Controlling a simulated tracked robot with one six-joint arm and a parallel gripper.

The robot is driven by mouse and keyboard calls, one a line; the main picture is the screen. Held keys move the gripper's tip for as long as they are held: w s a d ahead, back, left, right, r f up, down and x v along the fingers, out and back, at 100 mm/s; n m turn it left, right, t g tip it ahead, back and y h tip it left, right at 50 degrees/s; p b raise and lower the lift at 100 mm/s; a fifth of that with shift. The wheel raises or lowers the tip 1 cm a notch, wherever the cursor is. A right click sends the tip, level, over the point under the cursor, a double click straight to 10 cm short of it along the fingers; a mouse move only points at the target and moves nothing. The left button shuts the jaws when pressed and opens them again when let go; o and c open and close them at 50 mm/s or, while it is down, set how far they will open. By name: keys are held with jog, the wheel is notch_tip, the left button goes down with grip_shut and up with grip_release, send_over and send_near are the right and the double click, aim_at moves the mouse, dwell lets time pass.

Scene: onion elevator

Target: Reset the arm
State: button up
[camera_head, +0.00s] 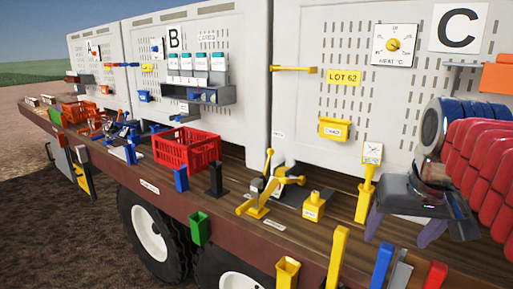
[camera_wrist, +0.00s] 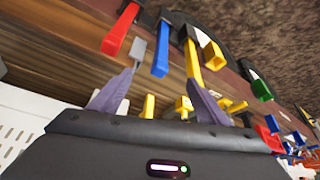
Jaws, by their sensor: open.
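My gripper (camera_head: 400,236) is at the right of the head view, above the wooden deck (camera_head: 335,196) of a trailer, in front of panel C. Its two purple fingers are spread, with nothing held between them. In the wrist view my gripper (camera_wrist: 160,74) shows the same spread fingers, with the deck and its coloured fittings beyond them. The arm links behind the gripper show as red and blue ribbed sections.
A red crate (camera_head: 187,151) sits further left. Panel C (camera_head: 310,120) stands behind.

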jog(key=s+a+f+n, duration=0.1)
jog(key=s+a+f, duration=0.3)
jog(key=f, duration=0.3)
jog(key=s+a+f+n+y, duration=0.1)
jog(key=s+a+f, duration=0.4)
jog(key=f, duration=0.3)
jog(key=shift+s+a+f+n+t, duration=0.3)
jog(key=shift+a+n+t, duration=0.1)
jog(key=shift+a, duration=0.4)
